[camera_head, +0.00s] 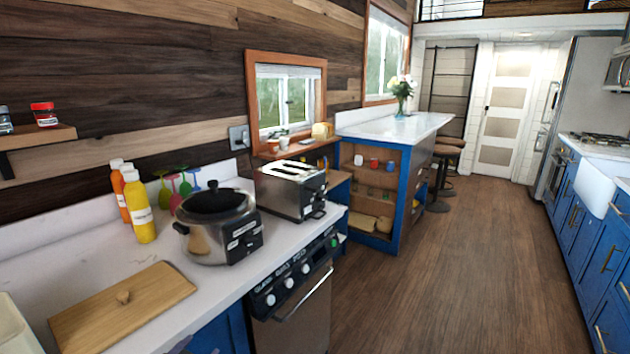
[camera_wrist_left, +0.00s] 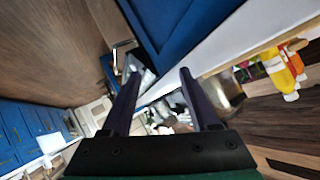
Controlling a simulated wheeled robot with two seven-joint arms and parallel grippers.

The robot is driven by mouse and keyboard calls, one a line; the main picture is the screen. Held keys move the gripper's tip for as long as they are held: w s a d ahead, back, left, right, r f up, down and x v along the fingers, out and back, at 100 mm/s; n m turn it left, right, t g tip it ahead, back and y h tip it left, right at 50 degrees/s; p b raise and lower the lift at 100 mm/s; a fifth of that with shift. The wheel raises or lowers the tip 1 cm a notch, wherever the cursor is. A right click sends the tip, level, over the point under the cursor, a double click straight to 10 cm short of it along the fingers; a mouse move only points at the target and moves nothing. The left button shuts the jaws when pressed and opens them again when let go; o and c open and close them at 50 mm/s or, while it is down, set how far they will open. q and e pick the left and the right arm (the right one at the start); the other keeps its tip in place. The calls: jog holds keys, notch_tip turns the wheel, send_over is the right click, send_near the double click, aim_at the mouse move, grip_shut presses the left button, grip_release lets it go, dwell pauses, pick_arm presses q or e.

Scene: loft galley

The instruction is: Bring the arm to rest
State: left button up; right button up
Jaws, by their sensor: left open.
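My left gripper (camera_wrist_left: 158,85) shows in the left wrist view, with its two dark fingers apart and nothing between them. Behind the fingers lie the blue cabinet (camera_wrist_left: 185,25) and the white counter edge (camera_wrist_left: 220,50), seen at a tilt. Neither gripper shows in the head view, and my right gripper is in no view.
The counter (camera_head: 60,255) holds a wooden board (camera_head: 120,308), a slow cooker (camera_head: 215,225), a toaster (camera_head: 290,188) and yellow and orange bottles (camera_head: 138,205). A dishwasher (camera_head: 300,315) is below. The wooden floor (camera_head: 460,270) to the right is clear.

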pick_arm(q)
jog(key=s+f+n+g+h, duration=0.1)
jog(key=s+f+n+g, duration=0.2)
jog(key=s+f+g, duration=0.8)
jog(key=s+f+t, duration=0.1)
jog(key=s+f, duration=0.3)
jog(key=f, duration=0.7)
jog(key=s+f, duration=0.3)
jog(key=f, duration=0.9)
jog(key=s+a+f+g, duration=0.1)
jog(key=s+a+f, duration=0.2)
jog(key=s+f, duration=1.3)
jog(key=shift+s+m, duration=0.3)
jog(key=shift+s, duration=0.7)
jog(key=shift+f, duration=0.15)
